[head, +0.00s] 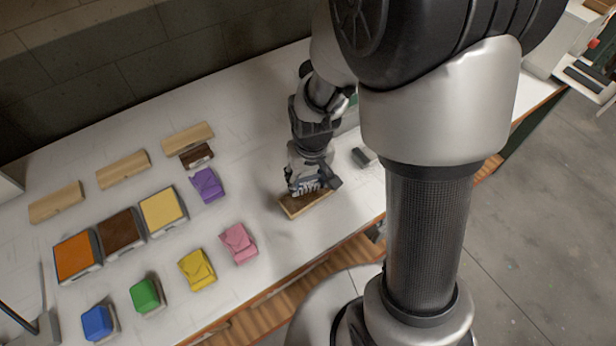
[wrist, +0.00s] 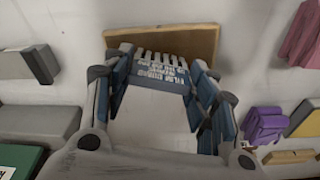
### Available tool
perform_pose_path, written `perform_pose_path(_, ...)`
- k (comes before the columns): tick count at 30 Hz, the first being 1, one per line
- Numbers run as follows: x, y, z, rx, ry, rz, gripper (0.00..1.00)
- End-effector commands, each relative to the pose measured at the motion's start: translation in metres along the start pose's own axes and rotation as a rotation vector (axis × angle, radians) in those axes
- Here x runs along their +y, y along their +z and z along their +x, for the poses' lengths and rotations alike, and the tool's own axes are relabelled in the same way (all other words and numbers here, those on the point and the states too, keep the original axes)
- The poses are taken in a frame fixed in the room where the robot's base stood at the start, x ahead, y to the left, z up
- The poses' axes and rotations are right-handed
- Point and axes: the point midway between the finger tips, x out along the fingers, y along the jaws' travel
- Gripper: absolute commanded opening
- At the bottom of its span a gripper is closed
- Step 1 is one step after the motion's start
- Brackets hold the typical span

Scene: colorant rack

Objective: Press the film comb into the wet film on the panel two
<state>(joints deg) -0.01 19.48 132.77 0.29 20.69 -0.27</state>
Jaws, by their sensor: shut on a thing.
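My gripper (head: 312,182) is shut on the film comb (wrist: 158,70), a grey block with a pale toothed edge and lettering. In the wrist view the comb sits between my two fingertips (wrist: 152,82). In the head view the comb (head: 307,187) is partly covered by my fingers. A brown panel with a light wooden edge (head: 291,208) lies right under it; in the wrist view the panel (wrist: 200,42) shows behind the teeth. I cannot tell whether the teeth touch its surface. No number on the panel is readable.
Orange (head: 73,255), brown (head: 121,231) and tan (head: 162,210) framed pads lie to the left. Blue, green, yellow (head: 196,268), pink (head: 238,243) and purple (head: 207,184) blocks lie near. Wooden blocks (head: 123,169) line the back. A grey block (head: 362,157) lies right of my gripper.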

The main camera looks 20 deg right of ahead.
Motion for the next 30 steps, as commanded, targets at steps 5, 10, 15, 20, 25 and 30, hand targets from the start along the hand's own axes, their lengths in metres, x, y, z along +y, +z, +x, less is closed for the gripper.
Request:
perform_pose_path(5,0.0,-0.0001,0.0,0.0,0.0,0.0,0.29)
perform_pose_path(10,0.0,0.0,0.0012,0.0,0.0,0.0,0.29)
perform_pose_path(15,0.0,0.0003,0.0034,0.0,0.0,0.0,0.29)
perform_pose_path(20,0.0,0.0006,0.0054,0.0,0.0,0.0,0.29)
perform_pose_path(25,0.0,0.0009,0.0074,0.0,0.0,0.0,0.29)
perform_pose_path(30,0.0,0.0011,0.0095,0.0,0.0,0.0,0.29)
